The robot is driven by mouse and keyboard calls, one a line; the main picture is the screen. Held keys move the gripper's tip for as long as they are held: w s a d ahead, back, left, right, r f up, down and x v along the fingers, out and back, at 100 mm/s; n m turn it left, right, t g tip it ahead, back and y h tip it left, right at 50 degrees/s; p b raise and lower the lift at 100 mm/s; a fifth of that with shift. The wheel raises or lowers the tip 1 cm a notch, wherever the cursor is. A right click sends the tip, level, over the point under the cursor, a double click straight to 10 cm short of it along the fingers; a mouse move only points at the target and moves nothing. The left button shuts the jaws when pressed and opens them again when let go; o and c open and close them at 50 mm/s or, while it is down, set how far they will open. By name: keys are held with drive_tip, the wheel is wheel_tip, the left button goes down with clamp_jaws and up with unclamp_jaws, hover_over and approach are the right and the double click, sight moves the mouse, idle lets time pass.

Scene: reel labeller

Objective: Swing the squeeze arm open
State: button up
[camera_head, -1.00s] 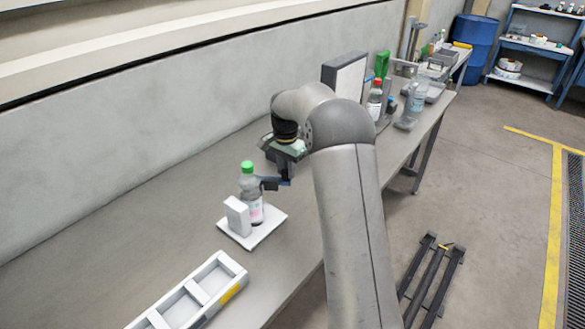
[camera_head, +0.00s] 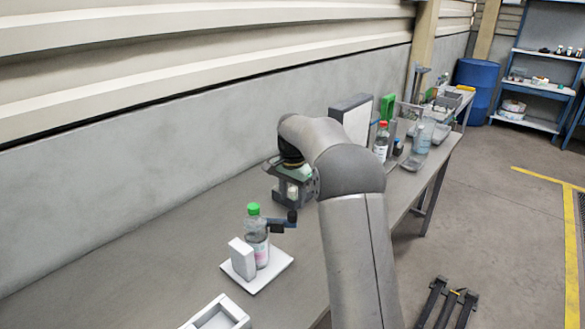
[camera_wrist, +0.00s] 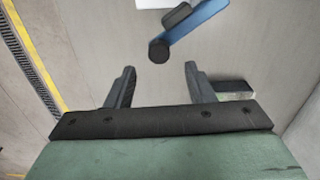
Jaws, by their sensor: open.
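A bottle with a green cap (camera_head: 256,240) stands upright on a white base plate (camera_head: 262,282), beside a white block (camera_head: 241,259). The squeeze arm (camera_head: 277,227) reaches from the bottle's side to the right and ends in a dark round knob (camera_head: 292,216). In the wrist view the squeeze arm is a blue bar (camera_wrist: 198,17) at the top, with its dark knob (camera_wrist: 158,50) at the near end. My gripper (camera_wrist: 158,68) is open and empty, and the knob shows just beyond the gap between its fingertips. In the head view my gripper (camera_head: 293,199) is just behind the knob. Contact cannot be told.
A white compartment tray (camera_head: 218,316) lies at the front of the bench. A red-capped bottle (camera_head: 381,141) and a dark-edged panel (camera_head: 354,124) stand farther back on it. The bench left of the labeller is clear.

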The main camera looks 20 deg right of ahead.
wheel_tip(320, 180, up, 12)
idle(0.3)
drive_tip(key=s+a+n, duration=0.3)
drive_tip(key=s, duration=0.5)
drive_tip(key=s+a+n, duration=0.2)
drive_tip(key=s+a, duration=0.1)
drive_tip(key=s, duration=0.4)
drive_tip(key=s+a+f+n, duration=0.1)
drive_tip(key=s+f, duration=0.3)
drive_tip(key=s, duration=0.4)
drive_tip(key=s+a+f+n, duration=0.1)
drive_tip(key=s+f+n, duration=0.2)
drive_tip(key=s, duration=0.5)
drive_tip(key=s+a+f+n, duration=0.1)
drive_tip(key=s+f+n, duration=0.1)
drive_tip(key=s+f, duration=0.3)
drive_tip(key=s, duration=0.3)
drive_tip(key=shift+s+a+f+t, duration=0.3)
drive_tip(key=shift+f+t, duration=0.05)
drive_tip(key=shift+t, duration=0.05)
